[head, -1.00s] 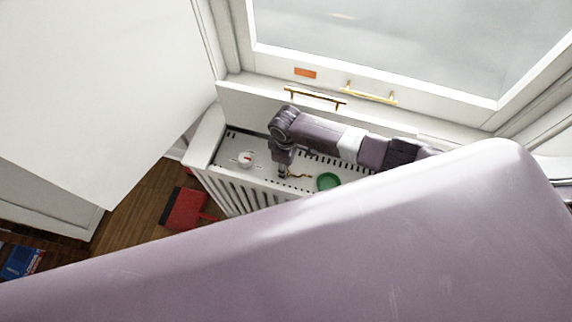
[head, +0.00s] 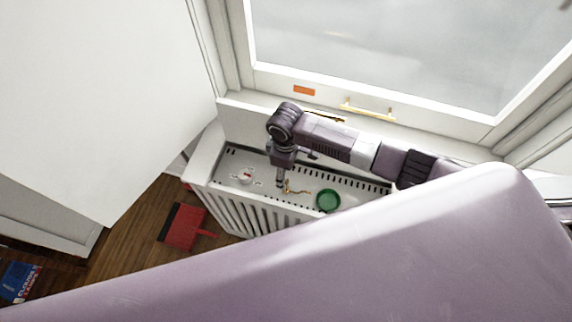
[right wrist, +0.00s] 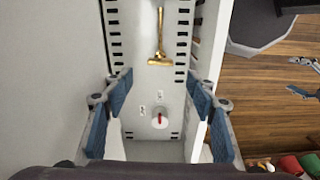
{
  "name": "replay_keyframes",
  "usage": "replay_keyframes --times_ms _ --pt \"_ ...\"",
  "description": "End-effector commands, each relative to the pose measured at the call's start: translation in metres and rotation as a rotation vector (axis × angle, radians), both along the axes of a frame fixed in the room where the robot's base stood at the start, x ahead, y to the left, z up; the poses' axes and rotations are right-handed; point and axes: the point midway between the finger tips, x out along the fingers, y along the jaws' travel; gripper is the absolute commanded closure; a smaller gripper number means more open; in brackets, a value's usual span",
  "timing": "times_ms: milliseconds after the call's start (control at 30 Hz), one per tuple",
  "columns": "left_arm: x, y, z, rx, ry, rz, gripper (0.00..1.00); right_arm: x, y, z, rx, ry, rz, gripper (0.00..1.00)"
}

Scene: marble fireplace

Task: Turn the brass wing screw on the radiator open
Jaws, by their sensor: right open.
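The brass wing screw (head: 291,190) sits on the perforated top of the white radiator (head: 235,212). In the right wrist view the screw (right wrist: 160,58) shows as a brass T with its stem pointing up the picture. My right gripper (head: 280,183) points down at the radiator top, just left of the screw in the head view. In the right wrist view the gripper (right wrist: 160,92) is open and empty, with its blue pads wide apart. The screw lies beyond the fingertips, not between the pads. Contact is not visible.
A white dial with a red mark (head: 246,177) is left of the screw, and a green round dish (head: 328,201) is right of it. A window with a brass handle (head: 368,112) is behind. A red dustpan (head: 184,227) lies on the wooden floor.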

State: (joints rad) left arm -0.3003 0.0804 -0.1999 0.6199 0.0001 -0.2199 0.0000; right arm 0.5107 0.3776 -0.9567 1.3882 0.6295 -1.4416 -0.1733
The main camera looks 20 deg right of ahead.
Motion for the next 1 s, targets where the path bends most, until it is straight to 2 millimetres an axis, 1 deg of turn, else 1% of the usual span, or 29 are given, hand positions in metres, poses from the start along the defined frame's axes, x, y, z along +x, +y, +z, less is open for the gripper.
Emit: replay_keyframes --times_ms 33,100,200,300,433,1000 --pt "0.0 0.0 0.0 0.0 0.0 0.0 0.2 0.001 0.0 0.01 0.002 -0.003 0.001 0.48" --pt "0.0 0.0 0.0 0.0 0.0 0.0 0.2 0.001 0.0 0.021 0.001 -0.002 0.0 0.48" --pt "0.0 0.0 0.0 0.0 0.0 0.0 0.2 0.0 0.0 0.033 0.001 -0.001 -0.001 0.48" --pt "0.0 0.0 0.0 0.0 0.0 0.0 0.2 0.0 -0.001 0.04 0.0 0.0 -0.001 0.48" --pt "0.0 -0.001 0.0 0.0 -0.001 0.0 0.2 0.0 -0.001 0.043 0.0 0.0 -0.001 0.48" --pt "0.001 -0.001 0.0 -0.001 -0.002 0.0 0.2 0.0 0.0 0.042 0.001 0.001 -0.001 0.48"
